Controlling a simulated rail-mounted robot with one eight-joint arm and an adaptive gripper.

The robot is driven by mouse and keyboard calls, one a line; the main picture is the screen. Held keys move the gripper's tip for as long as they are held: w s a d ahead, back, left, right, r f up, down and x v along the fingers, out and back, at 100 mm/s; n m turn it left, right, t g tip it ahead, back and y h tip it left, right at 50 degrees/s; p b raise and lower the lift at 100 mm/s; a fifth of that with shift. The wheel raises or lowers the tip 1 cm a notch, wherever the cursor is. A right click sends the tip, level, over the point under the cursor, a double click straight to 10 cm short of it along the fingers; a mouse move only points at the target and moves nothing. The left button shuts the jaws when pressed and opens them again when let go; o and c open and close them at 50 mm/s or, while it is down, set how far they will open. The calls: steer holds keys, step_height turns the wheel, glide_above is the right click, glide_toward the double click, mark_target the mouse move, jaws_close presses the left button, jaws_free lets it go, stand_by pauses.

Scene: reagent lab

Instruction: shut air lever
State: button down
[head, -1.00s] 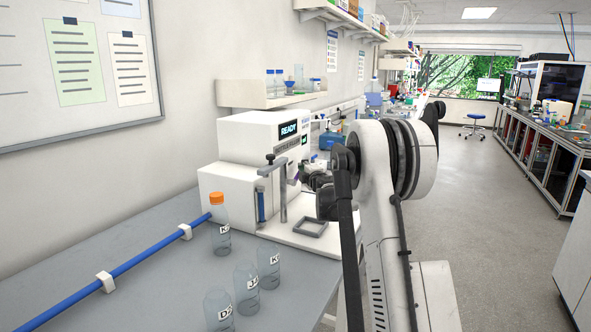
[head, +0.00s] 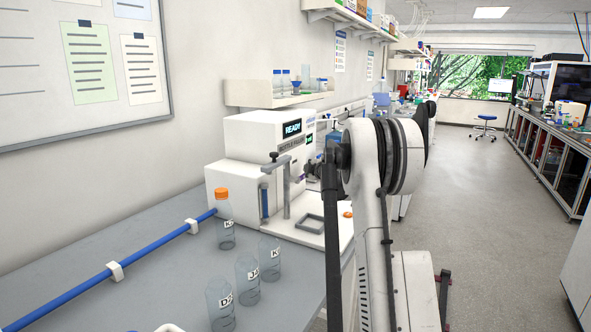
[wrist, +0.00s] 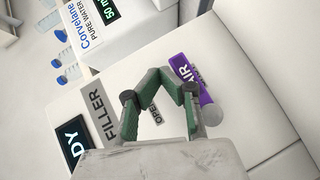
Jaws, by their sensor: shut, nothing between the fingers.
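The purple air lever (wrist: 191,78), marked "AIR" and with a grey round knob at its lower end, is on the white front of the bottle filler (head: 262,133). An "OPEN" label (wrist: 155,117) shows on the panel between my fingers in the wrist view. My gripper (wrist: 172,80) is shut and empty, its green-padded fingers angled together with the tips close beside the lever's left side. I cannot tell whether they touch it. In the head view my gripper (head: 311,172) is small and partly hidden by my arm at the filler's right side. The filler display reads "READY".
An orange-capped bottle (head: 226,220) stands at the end of a blue pipe (head: 150,243) on the grey bench. Several open bottles (head: 247,281) stand in front.

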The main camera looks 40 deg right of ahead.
steer(key=shift+d+f, duration=0.1)
stand_by(0.6)
steer(key=s+d+r+p, duration=0.2)
steer(key=s+r, duration=0.4)
steer(key=r, duration=0.5)
steer(key=shift+s+d, duration=0.2)
steer(key=shift+s, duration=0.15)
